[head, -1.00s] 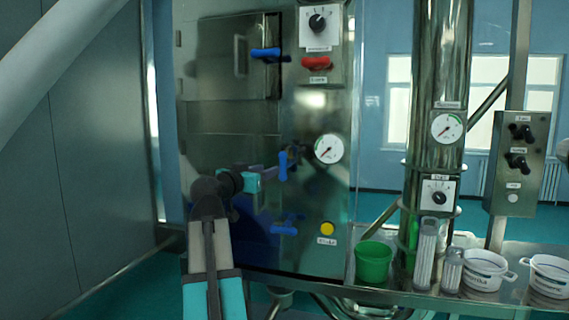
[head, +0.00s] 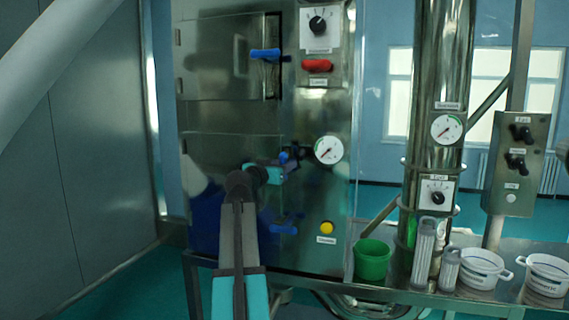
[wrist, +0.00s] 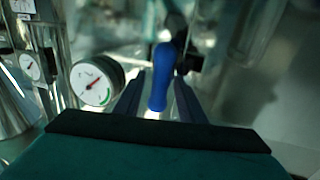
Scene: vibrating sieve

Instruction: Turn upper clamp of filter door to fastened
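A blue clamp handle (head: 284,157) is on the steel cabinet front, left of the round gauge; my gripper (head: 288,166) partly hides it in the head view. In the wrist view the blue handle (wrist: 161,80) stands upright between the two dark fingers of my gripper (wrist: 160,92). The fingers are apart, one on each side of the handle, and do not look closed on it. A lower blue handle (head: 284,229) points sideways below my gripper. The lower door (head: 205,150) is partly hidden by my arm.
Another blue handle (head: 265,54) lies sideways on the upper door, with a red handle (head: 317,65) to its right. The pressure gauge (head: 328,149) is close to the right of my gripper. A green bucket (head: 372,260) and white tubs stand on the shelf at right.

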